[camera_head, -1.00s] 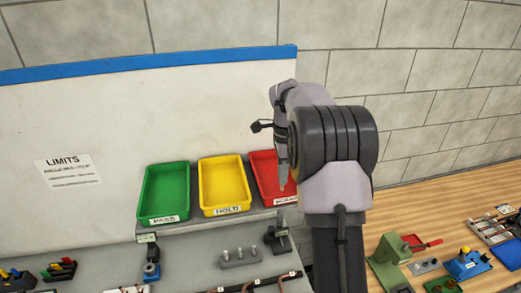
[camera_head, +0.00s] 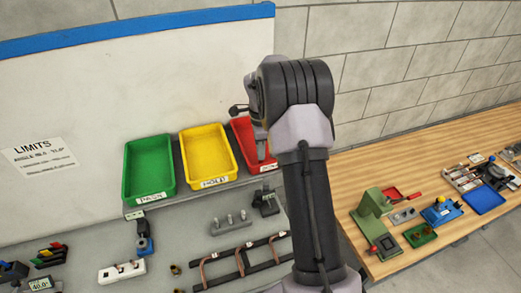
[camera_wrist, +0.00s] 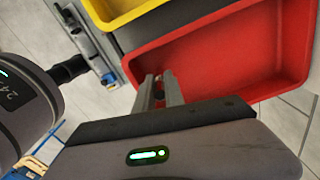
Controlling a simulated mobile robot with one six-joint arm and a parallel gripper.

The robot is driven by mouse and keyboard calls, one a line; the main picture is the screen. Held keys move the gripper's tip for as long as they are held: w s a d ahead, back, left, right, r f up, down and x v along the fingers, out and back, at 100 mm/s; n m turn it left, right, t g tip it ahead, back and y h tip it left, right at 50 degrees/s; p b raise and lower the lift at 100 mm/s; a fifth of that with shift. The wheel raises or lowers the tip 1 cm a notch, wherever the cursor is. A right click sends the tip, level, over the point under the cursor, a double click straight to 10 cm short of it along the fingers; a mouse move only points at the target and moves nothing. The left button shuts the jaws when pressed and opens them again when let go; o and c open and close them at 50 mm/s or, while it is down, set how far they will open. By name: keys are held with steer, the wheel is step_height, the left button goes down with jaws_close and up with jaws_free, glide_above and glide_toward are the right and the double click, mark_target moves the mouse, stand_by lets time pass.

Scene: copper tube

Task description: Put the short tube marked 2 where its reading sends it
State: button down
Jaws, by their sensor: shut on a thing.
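My gripper (camera_wrist: 159,88) shows in the wrist view, its two fingers close together over the red tray (camera_wrist: 225,55). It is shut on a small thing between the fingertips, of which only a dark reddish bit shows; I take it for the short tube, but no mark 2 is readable. In the head view the arm hides most of the gripper, which is at the red tray (camera_head: 240,134).
The LIMITS sheet (camera_head: 40,156) hangs on the white board. A readout (camera_head: 40,284) seems to show 40.0°. Below the trays are a pin block (camera_head: 230,222) and a rack with bent copper tubes (camera_head: 240,262). A wooden bench (camera_head: 400,150) with tools stands right.

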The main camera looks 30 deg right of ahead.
steer(key=shift+f, duration=0.25)
steer(key=c, duration=1.4)
jaws_free()
steer(key=shift+w, duration=0.2)
steer(key=shift+c, duration=0.2)
steer(key=shift+s+r, duration=0.1)
steer(key=shift+r, duration=0.1)
